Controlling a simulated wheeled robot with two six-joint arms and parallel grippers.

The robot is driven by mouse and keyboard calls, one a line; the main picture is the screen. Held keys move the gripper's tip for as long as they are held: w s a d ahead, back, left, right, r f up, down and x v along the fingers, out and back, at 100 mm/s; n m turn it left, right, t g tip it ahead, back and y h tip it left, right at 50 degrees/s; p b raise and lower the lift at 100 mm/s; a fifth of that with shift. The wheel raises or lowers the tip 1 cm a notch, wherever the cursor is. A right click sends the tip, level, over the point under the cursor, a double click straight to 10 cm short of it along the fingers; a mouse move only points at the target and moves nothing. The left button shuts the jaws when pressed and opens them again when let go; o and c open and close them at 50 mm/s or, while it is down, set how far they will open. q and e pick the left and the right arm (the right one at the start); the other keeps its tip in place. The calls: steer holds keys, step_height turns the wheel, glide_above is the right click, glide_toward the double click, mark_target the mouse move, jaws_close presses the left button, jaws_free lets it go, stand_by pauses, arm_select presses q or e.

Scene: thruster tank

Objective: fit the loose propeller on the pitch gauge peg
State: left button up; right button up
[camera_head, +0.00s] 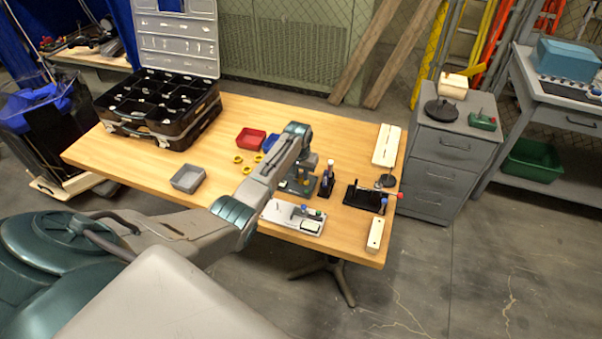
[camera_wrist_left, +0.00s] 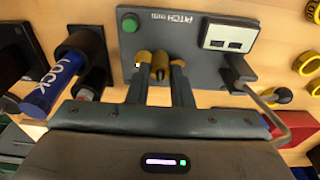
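The pitch gauge (camera_wrist_left: 205,40) is a dark grey plate with a green button, PITCH lettering and a pale panel with two dark windows. In the head view the gauge (camera_head: 293,188) is partly hidden by my left arm. My left gripper (camera_wrist_left: 161,75) is over the plate, its fingers close together around a brass-coloured piece (camera_wrist_left: 160,64), which looks like the propeller. The gripper also shows in the head view (camera_head: 303,180), low over the gauge. The peg cannot be made out behind the fingers and brass piece, so I cannot tell whether they touch. My right gripper is out of view.
A black clamp with a blue LOCK handle (camera_wrist_left: 52,84) stands close left of my fingers. A bent rod (camera_wrist_left: 262,98) and several yellow rings (camera_wrist_left: 307,63) are on the right. A pale fixture plate (camera_head: 292,217) lies near the table's front edge. The left tabletop (camera_head: 120,150) is clear.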

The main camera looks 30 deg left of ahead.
arm_select(q)
steer(key=o, duration=0.4)
steer(key=shift+o, duration=0.2)
step_height(320, 180, up, 15)
steer(key=s+p, duration=0.1)
steer(key=p, duration=0.2)
steer(key=shift+s+d, duration=0.15)
steer(key=shift+f, duration=0.15)
stand_by(0.7)
